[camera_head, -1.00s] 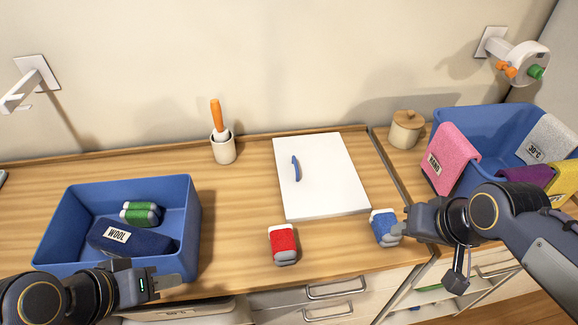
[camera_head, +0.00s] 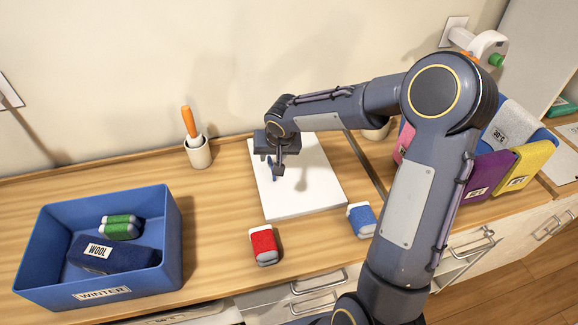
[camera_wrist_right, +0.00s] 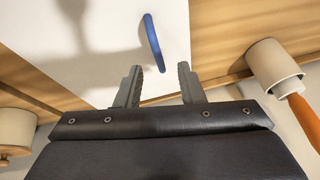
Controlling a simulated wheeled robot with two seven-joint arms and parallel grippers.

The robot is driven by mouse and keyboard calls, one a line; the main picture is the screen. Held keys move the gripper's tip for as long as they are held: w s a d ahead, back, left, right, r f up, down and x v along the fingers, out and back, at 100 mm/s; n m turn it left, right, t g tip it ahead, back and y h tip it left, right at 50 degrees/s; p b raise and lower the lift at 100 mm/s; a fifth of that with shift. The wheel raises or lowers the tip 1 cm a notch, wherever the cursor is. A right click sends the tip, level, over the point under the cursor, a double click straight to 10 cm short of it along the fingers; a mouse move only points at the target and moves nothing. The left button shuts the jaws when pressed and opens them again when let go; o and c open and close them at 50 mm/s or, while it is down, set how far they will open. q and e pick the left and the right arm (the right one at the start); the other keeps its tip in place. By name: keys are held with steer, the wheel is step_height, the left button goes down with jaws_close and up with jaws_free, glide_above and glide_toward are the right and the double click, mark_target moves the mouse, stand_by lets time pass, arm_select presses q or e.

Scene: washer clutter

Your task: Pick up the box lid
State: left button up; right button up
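The box lid (camera_head: 310,188) is a flat white board with a blue handle, lying on the wooden counter in the middle of the head view. In the right wrist view the blue handle (camera_wrist_right: 154,42) stands on the white lid (camera_wrist_right: 95,35), just beyond my fingertips. My right gripper (camera_head: 275,172) is over the far left part of the lid and partly hides the handle in the head view. In the wrist view its two fingers (camera_wrist_right: 162,80) are apart with nothing between them. My left gripper is out of view.
A blue WINTER box (camera_head: 167,240) with a green item and a dark WOOL bundle stands at left. A red item (camera_head: 264,245) and a blue item (camera_head: 361,219) lie before the lid. A cup with an orange-handled tool (camera_head: 198,153) stands behind-left.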

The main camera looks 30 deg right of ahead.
mark_target(270, 161)
steer(key=x, duration=0.3)
steer(key=shift+w+f, duration=0.2)
steer(key=shift+f, duration=0.15)
jaws_close()
